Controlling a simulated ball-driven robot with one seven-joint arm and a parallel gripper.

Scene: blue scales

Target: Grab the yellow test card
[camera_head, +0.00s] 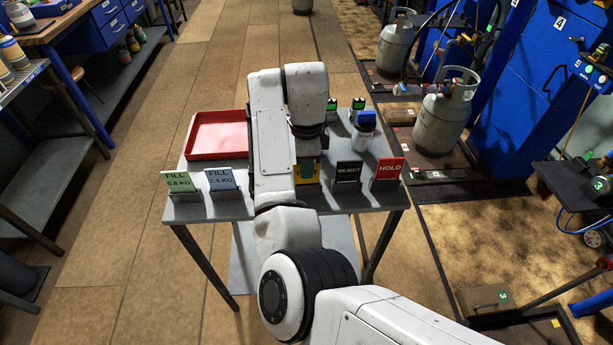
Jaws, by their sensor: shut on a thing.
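The yellow test card (307,175) shows at the front middle of the grey table (235,212), just right of my forearm. My gripper (308,158) reaches down over it and is shut on its upper part. The fingers and the card's top are mostly hidden by my wrist. I cannot tell whether the card's lower edge touches the table.
Along the front edge stand a green fill card (179,183), a blue fill card (220,180), a black reject card (348,172) and a red hold card (388,169). A red tray (218,152) lies left. A blue-capped jar (364,127) stands right. Gas cylinders (440,122) stand beyond.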

